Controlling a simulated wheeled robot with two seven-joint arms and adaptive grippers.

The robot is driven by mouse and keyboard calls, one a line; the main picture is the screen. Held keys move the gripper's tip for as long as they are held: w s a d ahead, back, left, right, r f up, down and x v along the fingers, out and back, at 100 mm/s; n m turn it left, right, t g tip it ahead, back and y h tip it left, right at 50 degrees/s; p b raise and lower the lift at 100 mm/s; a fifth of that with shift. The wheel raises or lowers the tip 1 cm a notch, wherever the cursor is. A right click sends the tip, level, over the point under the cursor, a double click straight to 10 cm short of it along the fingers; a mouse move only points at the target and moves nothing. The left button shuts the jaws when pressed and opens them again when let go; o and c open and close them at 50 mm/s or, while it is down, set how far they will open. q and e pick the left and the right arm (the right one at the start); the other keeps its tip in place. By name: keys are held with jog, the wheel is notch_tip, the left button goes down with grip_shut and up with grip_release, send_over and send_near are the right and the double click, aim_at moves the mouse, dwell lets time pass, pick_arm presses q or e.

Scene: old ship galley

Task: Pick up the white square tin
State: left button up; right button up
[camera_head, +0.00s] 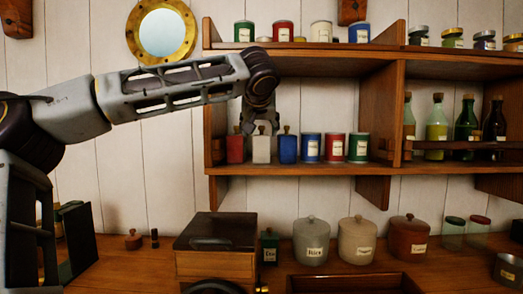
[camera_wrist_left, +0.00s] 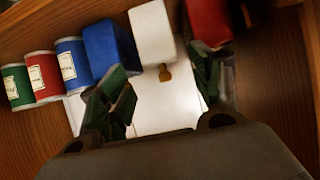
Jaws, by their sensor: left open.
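The white square tin (camera_head: 261,151) with a brown knob stands on the lower wall shelf, between a red square tin (camera_head: 235,150) and a blue square tin (camera_head: 288,150). My left gripper (camera_head: 260,124) hangs from the raised arm, pointing down at the white tin's top. In the left wrist view, the white tin (camera_wrist_left: 153,35) lies ahead of the open, empty fingers (camera_wrist_left: 160,90), with its knob near the gap between them. The blue tin (camera_wrist_left: 108,46) is left of it and the red tin (camera_wrist_left: 208,22) right. Contact cannot be told. My right gripper is not in view.
The upper shelf board (camera_head: 310,62) runs above the row of tins. Round labelled canisters (camera_head: 311,148) stand right of the square tins. The shelf's wooden side (camera_head: 215,150) is close to the red tin. Large lidded jars (camera_head: 311,241) and a wooden box (camera_head: 216,262) are on the counter below.

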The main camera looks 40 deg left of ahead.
aim_at(261, 137)
pick_arm(q)
jog(key=x, duration=0.5)
jog(key=shift+w+a+f, duration=0.35)
jog(key=shift+w+a, duration=0.05)
jog(key=shift+w, duration=0.05)
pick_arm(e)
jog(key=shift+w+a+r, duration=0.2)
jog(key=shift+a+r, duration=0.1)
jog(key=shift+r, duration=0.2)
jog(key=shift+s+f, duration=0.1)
pick_arm(q)
jog(key=shift+w+a+f, duration=0.2)
jog(key=shift+w+a, duration=0.1)
jog(key=shift+w, duration=0.2)
jog(key=x, duration=0.2)
jog(key=shift+w+a, duration=0.2)
jog(key=shift+w, duration=0.15)
jog(key=shift+w+a+f, duration=0.3)
jog(key=shift+w+a, duration=0.1)
jog(key=shift+w, duration=0.05)
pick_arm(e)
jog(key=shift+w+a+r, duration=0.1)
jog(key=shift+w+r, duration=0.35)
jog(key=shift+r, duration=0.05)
